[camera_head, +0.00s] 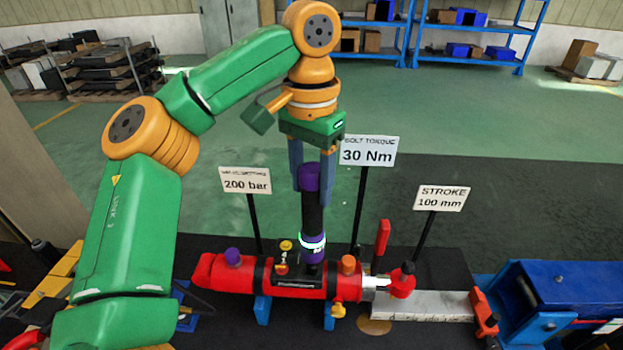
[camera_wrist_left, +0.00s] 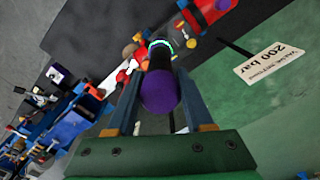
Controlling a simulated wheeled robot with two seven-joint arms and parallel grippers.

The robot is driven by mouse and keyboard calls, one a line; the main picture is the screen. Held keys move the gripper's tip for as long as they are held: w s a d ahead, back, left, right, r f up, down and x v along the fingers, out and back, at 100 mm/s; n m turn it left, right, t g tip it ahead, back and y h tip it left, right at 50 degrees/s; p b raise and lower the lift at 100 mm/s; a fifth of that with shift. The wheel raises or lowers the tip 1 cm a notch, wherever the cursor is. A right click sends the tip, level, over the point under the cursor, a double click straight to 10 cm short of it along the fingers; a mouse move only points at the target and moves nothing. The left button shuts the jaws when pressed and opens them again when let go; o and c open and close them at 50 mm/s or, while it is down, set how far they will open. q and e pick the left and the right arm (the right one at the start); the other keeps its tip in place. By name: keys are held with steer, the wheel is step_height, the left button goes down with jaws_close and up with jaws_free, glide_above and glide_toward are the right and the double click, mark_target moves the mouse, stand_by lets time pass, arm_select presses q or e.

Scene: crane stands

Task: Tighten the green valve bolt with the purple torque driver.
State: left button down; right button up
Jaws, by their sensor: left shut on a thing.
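The purple torque driver (camera_head: 312,216) stands upright, with a purple cap, a black body and a glowing pale-green ring near its lower end. My left gripper (camera_head: 309,180) comes from above and is shut on its purple top. In the left wrist view the driver's round purple end (camera_wrist_left: 160,93) sits between the fingers of my left gripper (camera_wrist_left: 160,100). The driver's lower end is over the red cylinder (camera_head: 222,276) and appears to meet its top. The green valve bolt is not visible; the driver may hide it. My right gripper is not in view.
A purple cap (camera_head: 233,257), a brass fitting (camera_head: 286,246) and an orange cap (camera_head: 348,264) stand on the cylinder near the driver. Signs on posts stand behind, including the 30 Nm sign (camera_head: 368,151). A blue machine (camera_head: 560,290) is at right.

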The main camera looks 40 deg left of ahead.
mark_target(312, 169)
arm_select(q)
steer(key=p, duration=0.3)
steer(key=shift+f, duration=0.15)
stand_by(4.4)
steer(key=shift+r, duration=2.65)
